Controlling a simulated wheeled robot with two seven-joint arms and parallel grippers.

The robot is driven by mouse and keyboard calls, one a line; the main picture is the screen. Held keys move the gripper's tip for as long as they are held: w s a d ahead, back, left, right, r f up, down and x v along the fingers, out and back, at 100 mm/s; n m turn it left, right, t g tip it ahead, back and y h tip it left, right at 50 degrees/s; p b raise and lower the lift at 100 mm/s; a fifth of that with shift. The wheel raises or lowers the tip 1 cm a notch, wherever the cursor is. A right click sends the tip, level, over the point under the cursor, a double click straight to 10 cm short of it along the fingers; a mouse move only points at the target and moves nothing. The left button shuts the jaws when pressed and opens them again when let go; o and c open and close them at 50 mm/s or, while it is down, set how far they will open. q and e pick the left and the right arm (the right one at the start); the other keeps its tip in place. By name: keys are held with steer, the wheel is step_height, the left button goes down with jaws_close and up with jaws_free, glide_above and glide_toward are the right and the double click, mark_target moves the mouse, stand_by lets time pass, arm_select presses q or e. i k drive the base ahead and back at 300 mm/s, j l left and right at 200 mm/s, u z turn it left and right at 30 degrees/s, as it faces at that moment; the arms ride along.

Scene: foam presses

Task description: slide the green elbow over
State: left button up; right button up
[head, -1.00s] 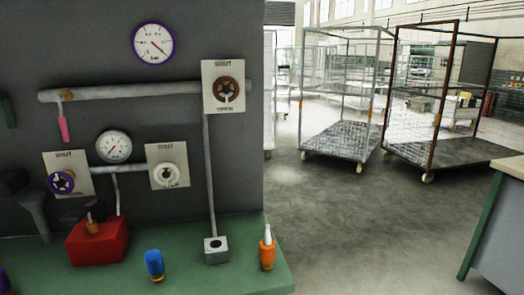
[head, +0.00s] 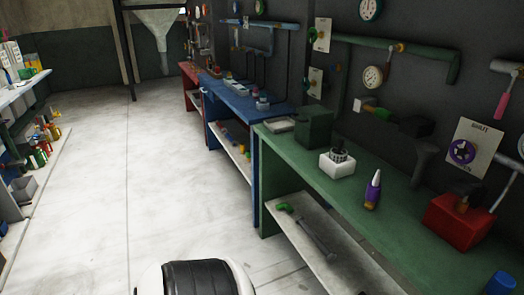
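A small green piece (head: 285,207) lies on the lower shelf under the green bench, by a long dark tool; it is too small to tell whether it is an elbow. A green pipe (head: 395,46) runs along the dark wall above the bench and bends down at its right end. I cannot tell which of these is the green elbow. Neither of my grippers is in view.
A blue bench (head: 235,100) stands beyond. Stocked shelves (head: 22,95) line the left. The pale floor (head: 110,180) between is clear.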

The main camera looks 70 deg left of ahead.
mark_target(283, 205)
steer(key=u, duration=2.05)
steer(key=i+j, duration=0.15)
steer(key=i, duration=0.3)
steer(key=i+j+u, duration=0.1)
steer(key=i, duration=0.3)
